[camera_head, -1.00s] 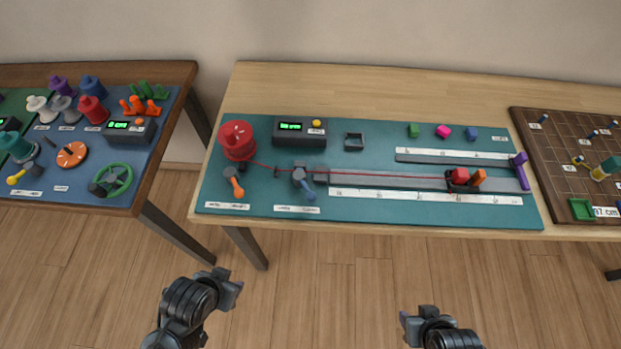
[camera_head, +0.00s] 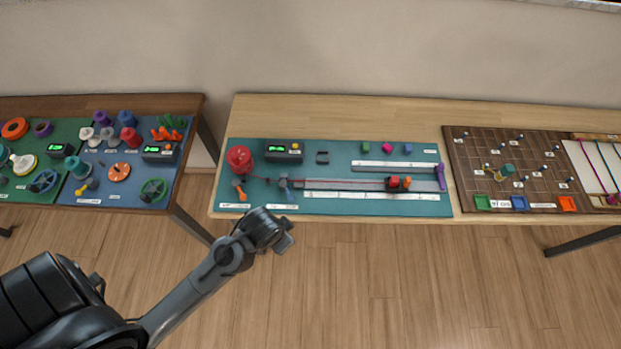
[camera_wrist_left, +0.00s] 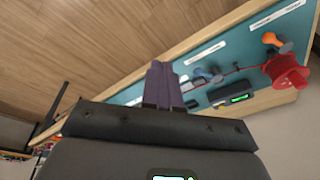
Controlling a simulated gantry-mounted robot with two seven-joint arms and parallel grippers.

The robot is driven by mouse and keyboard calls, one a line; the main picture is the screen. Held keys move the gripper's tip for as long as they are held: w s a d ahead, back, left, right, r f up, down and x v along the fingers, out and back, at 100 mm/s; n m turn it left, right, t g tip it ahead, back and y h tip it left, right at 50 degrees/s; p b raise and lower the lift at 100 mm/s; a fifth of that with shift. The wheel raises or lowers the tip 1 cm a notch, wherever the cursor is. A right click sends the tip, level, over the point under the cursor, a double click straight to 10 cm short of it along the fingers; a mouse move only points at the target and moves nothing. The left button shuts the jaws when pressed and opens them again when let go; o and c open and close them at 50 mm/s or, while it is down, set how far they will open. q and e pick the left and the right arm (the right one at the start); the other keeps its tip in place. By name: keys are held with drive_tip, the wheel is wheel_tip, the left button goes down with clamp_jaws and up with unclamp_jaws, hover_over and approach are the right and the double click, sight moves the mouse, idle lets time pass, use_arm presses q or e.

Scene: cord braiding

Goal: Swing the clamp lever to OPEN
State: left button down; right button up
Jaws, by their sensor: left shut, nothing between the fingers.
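A blue lever (camera_head: 286,187) on a dark grey block stands at the left part of the teal board (camera_head: 330,209). An orange lever (camera_head: 240,191) stands to its left, before the red spool (camera_head: 239,158). The labels are too small to read, so I cannot tell which position is OPEN. My left gripper (camera_head: 287,238) is in front of the table's near edge, apart from both levers. In the left wrist view its purple-grey fingers (camera_wrist_left: 163,85) are together and empty; the blue lever (camera_wrist_left: 210,75) shows beyond them, with the orange lever (camera_wrist_left: 273,40) to its right. My right gripper is out of view.
A red cord (camera_head: 340,181) runs from the spool along a grey rail to a dark carriage (camera_head: 398,184). A display box (camera_head: 284,150) stands behind the levers. A pegboard (camera_head: 470,180) lies to the right. The floor in front is clear.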

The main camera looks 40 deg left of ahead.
sight(287, 192)
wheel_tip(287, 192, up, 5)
drive_tip(key=p, duration=0.2)
use_arm(q)
drive_tip(key=w+a+f+m+g+y, duration=0.1)
drive_tip(key=w+a+g, duration=0.2)
drive_tip(key=w, duration=0.9)
drive_tip(key=w+a+f+m+g, duration=0.1)
drive_tip(key=w+a+f+g, duration=0.15)
drive_tip(key=w, duration=0.95)
drive_tip(key=b+x, duration=0.2)
drive_tip(key=x, duration=0.1)
drive_tip(key=b+x, duration=0.5)
drive_tip(key=x, duration=0.1)
drive_tip(key=shift+s+a, duration=0.15)
drive_tip(key=shift+a, duration=0.3)
drive_tip(key=shift+s+a+r+p, duration=0.1)
drive_tip(key=shift+s+a+p, duration=0.1)
drive_tip(key=shift+s+p, duration=0.3)
drive_tip(key=shift+s+a+r+p, duration=0.1)
drive_tip(key=shift+s+a+p, duration=0.1)
drive_tip(key=shift+s+p, duration=0.25)
drive_tip(key=shift+s+a+f, duration=0.2)
drive_tip(key=shift+s+a, duration=0.1)
drive_tip(key=shift+s, duration=0.35)
drive_tip(key=shift+s+a+f, duration=0.1)
drive_tip(key=shift+s, duration=0.1)
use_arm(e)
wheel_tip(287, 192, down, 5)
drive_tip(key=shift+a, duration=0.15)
